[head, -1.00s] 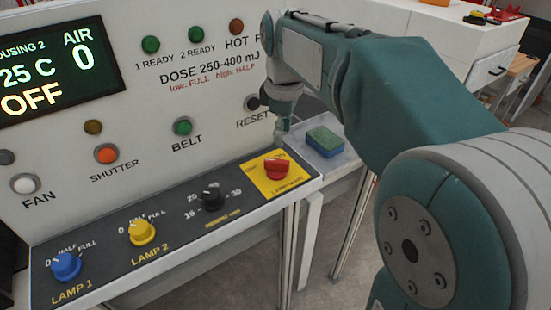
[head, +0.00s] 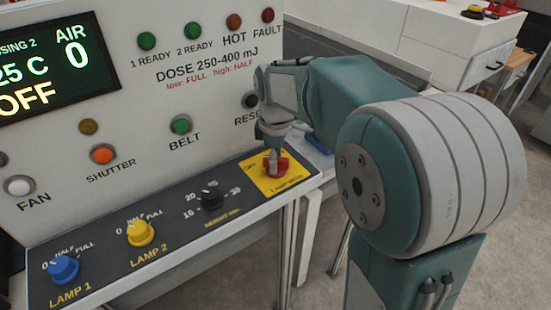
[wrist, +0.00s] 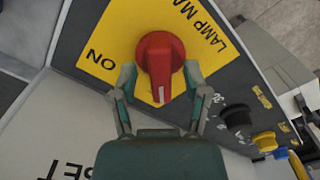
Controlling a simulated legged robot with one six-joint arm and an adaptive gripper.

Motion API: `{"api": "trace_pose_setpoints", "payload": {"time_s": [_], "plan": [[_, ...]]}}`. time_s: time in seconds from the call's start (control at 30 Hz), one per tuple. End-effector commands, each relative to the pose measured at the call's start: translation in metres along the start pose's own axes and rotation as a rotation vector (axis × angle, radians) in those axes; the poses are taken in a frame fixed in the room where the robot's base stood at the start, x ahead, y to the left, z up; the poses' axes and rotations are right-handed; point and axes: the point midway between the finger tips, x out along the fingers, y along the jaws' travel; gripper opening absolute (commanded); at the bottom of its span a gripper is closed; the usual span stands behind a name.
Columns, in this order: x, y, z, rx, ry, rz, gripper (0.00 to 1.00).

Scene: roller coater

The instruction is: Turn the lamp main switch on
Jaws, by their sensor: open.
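The lamp main switch is a red rotary knob (head: 280,166) on a yellow plate (head: 257,178) at the right end of the sloping panel. In the wrist view the red knob (wrist: 160,62) sits in the middle, its handle with a white line pointing down toward my gripper. The yellow plate (wrist: 100,35) shows "ON" at its lower left. My gripper (wrist: 160,82) is open, with one finger on each side of the knob handle. In the head view my gripper (head: 271,163) points down over the knob and partly hides it. I cannot tell whether the fingers touch it.
A black knob (head: 210,196), a yellow Lamp 2 knob (head: 140,233) and a blue Lamp 1 knob (head: 63,269) stand left along the panel. The upright face behind carries push buttons, indicator lights and a display (head: 55,70) reading OFF. A white bench stands behind right.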

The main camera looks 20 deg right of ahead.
Motion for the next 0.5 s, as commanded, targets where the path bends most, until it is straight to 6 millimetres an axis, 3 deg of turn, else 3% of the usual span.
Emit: {"api": "trace_pose_setpoints", "payload": {"time_s": [0.27,0.4,0.5], "plan": [[0.0017,0.0002,0.0000,0.000,0.001,0.001,0.60],[0.0015,0.0001,0.0000,0.000,0.001,0.001,0.00],[0.0015,0.0002,0.0000,0.000,0.000,0.001,0.00]]}}
